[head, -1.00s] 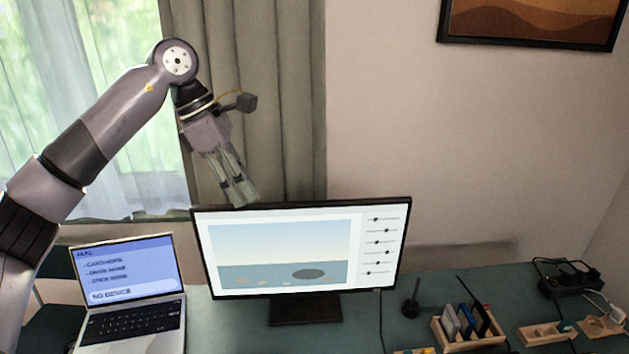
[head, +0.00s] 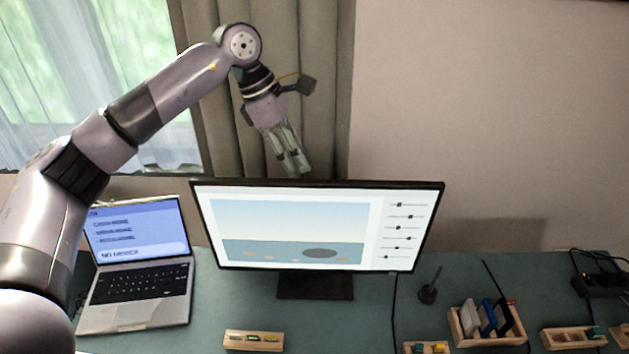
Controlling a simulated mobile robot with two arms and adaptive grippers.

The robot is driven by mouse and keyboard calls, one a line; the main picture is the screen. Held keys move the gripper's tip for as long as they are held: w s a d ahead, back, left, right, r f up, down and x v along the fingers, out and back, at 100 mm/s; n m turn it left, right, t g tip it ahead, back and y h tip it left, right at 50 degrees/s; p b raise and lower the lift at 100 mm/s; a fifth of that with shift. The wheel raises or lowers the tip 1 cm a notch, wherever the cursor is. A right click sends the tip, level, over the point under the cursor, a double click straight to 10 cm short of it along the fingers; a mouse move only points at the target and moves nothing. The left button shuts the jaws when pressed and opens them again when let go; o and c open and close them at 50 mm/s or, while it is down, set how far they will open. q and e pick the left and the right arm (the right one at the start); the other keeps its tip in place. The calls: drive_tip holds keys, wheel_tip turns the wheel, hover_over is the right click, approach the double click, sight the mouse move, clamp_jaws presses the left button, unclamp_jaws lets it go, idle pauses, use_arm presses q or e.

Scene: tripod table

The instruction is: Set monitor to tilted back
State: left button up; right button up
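The monitor (head: 293,230) stands on its dark base (head: 315,285) on the green table, its lit screen facing me. It shows a picture and several sliders. My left gripper (head: 294,172) points down at the monitor's top edge, near the middle of that edge. Its fingertips are at or just behind the edge; I cannot tell whether they touch it. The two fingers lie close together, and whether they are fully shut is unclear. My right gripper is not in view.
An open laptop (head: 138,265) stands left of the monitor. A wooden holder (head: 253,341) lies in front. At right are a small dark stand (head: 428,293), a wooden rack (head: 488,325) with upright items, a wooden tray (head: 572,338) and a black power strip (head: 603,284). A curtain hangs behind.

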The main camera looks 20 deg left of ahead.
sight(311, 180)
use_arm(q)
drive_tip(key=p+x, duration=0.2)
drive_tip(key=x, duration=0.6)
drive_tip(key=shift+w+d+f+p, duration=0.1)
drive_tip(key=shift+d+f+p, duration=0.1)
drive_tip(key=shift+f+p, duration=0.2)
drive_tip(key=shift+w+d+f, duration=0.1)
drive_tip(key=shift+w+f, duration=0.05)
drive_tip(key=shift+f, duration=0.15)
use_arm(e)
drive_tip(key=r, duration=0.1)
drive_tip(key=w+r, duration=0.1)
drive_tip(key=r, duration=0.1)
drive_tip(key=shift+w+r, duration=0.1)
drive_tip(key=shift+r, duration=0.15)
use_arm(q)
drive_tip(key=shift+c, duration=0.2)
drive_tip(key=shift+c, duration=1.4)
clamp_jaws()
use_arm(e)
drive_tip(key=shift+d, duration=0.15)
